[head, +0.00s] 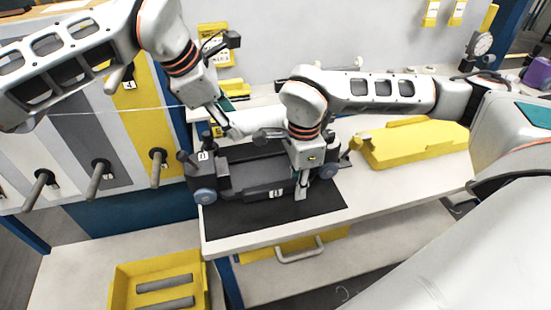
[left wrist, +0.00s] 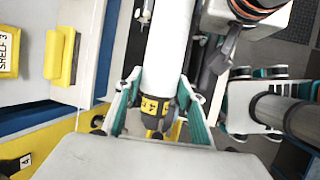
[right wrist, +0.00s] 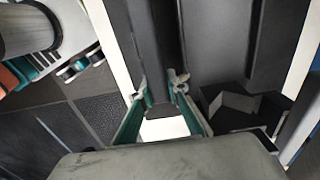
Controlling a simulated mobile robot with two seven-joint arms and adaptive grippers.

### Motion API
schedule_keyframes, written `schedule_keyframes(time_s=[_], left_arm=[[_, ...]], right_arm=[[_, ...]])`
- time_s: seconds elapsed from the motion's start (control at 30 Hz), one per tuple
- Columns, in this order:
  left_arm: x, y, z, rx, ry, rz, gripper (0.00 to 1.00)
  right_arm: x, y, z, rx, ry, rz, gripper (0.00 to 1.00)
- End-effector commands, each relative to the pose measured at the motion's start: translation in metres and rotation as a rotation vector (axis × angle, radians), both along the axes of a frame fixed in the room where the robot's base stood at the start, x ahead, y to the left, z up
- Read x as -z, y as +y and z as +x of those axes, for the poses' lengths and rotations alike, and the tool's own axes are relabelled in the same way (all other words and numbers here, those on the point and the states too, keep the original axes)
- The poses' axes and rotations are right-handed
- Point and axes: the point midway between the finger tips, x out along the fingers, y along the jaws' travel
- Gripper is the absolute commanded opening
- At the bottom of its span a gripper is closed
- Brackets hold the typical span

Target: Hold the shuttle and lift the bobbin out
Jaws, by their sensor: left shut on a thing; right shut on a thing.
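The dark grey shuttle (head: 250,177) with blue-grey wheels rests on a black mat on the table. The white bobbin (head: 257,120) lies across the shuttle's far side in the head view and appears raised above its body; my right arm hides part of it. My left gripper (head: 226,126) is shut on the bobbin's left end. In the left wrist view the bobbin's white tube (left wrist: 167,45) and its black-and-yellow banded end sit between the fingers. My right gripper (head: 301,188) is shut on the shuttle's near right edge. A dark shuttle bar (right wrist: 157,50) runs between its fingers in the right wrist view.
A yellow part (head: 415,143) lies on the table at right. A yellow crate (head: 120,290) with dark rods stands low at left. A panel with dark pegs (head: 98,180) is left of the table, and a thin thread crosses toward my left gripper.

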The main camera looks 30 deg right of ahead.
Motion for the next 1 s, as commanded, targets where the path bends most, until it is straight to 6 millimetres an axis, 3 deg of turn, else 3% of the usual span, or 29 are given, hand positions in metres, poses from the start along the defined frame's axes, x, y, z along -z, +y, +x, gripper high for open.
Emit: schedule_keyframes(time_s=[0.07, 0.1, 0.17, 0.2, 0.63, 1.0], left_arm=[[0.0, 0.0, 0.0, 0.0, 0.0, -0.001, 0.0], [0.0, 0.0, 0.0, 0.0, 0.0, -0.001, 0.0], [0.001, 0.0, 0.0, 0.0, 0.0, -0.001, 0.0], [0.001, 0.0, 0.0, 0.0, 0.0, -0.001, 0.0], [0.0, 0.0, 0.0, 0.0, -0.001, -0.001, 0.0], [0.0, 0.0, 0.0, 0.0, -0.001, -0.001, 0.0]], right_arm=[[0.004, -0.001, -0.002, 0.001, 0.009, -0.004, 0.0], [0.004, -0.001, -0.002, 0.001, 0.009, -0.004, 0.18], [0.004, -0.001, -0.002, 0.001, 0.009, -0.003, 0.34], [0.004, -0.001, -0.002, 0.001, 0.008, -0.003, 0.35], [-0.008, 0.0, 0.0, 0.001, 0.0, -0.001, 0.35], [-0.078, 0.0, 0.001, 0.0, -0.003, -0.001, 0.35]])
